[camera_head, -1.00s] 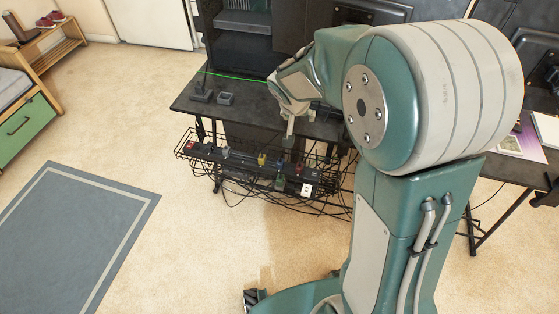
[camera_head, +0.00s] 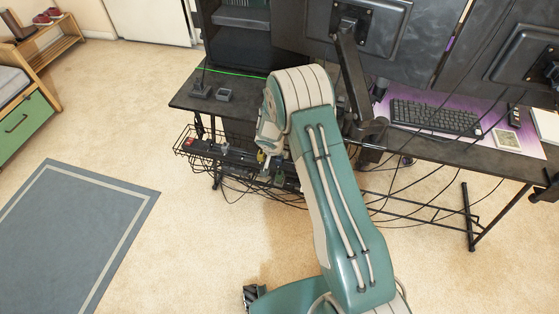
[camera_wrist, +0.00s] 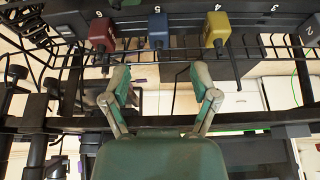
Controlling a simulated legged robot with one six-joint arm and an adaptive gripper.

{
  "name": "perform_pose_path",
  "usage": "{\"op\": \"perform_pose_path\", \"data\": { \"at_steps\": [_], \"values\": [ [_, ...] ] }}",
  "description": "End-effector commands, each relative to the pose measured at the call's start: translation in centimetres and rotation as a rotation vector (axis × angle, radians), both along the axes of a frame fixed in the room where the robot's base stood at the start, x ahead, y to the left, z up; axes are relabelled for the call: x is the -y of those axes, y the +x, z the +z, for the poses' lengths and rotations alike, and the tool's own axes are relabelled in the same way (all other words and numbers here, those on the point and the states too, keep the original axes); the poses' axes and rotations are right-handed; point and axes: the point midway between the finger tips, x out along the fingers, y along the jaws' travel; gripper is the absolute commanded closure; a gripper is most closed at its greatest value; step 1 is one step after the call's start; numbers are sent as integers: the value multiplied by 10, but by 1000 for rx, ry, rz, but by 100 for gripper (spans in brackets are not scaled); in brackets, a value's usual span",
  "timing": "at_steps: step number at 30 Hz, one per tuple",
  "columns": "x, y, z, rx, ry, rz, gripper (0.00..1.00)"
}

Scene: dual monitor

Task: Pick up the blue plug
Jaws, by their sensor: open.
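The blue plug (camera_wrist: 158,30) sits in the power strip at the top of the wrist view, under the label 5. A red plug (camera_wrist: 102,33) is to its left and a yellow plug (camera_wrist: 216,29) to its right. My gripper (camera_wrist: 162,75) is open and empty, its two fingers spread on either side of the blue plug's line. The fingertips are below the plug in the picture and apart from it. In the head view my arm hides the gripper, and I cannot make out the blue plug.
The plugs are in a black wire basket (camera_head: 180,153) under the dark desk (camera_head: 187,102). Loose black cables hang below it. A monitor arm (camera_head: 352,75) and keyboard (camera_head: 437,117) are above and to the right. Open carpet (camera_head: 225,240) lies in front.

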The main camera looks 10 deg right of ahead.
Motion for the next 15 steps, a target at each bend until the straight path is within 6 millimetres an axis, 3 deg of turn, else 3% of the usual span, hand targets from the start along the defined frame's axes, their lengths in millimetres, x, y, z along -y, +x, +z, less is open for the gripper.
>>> {"op": "perform_pose_path", "data": {
  "at_steps": [3, 11, 15],
  "values": [
    [4, 6, -19, -1, 0, -1, 23],
    [9, 14, -37, -1, 0, -1, 23],
    [14, 24, -55, -2, -1, -2, 23]
  ]
}}
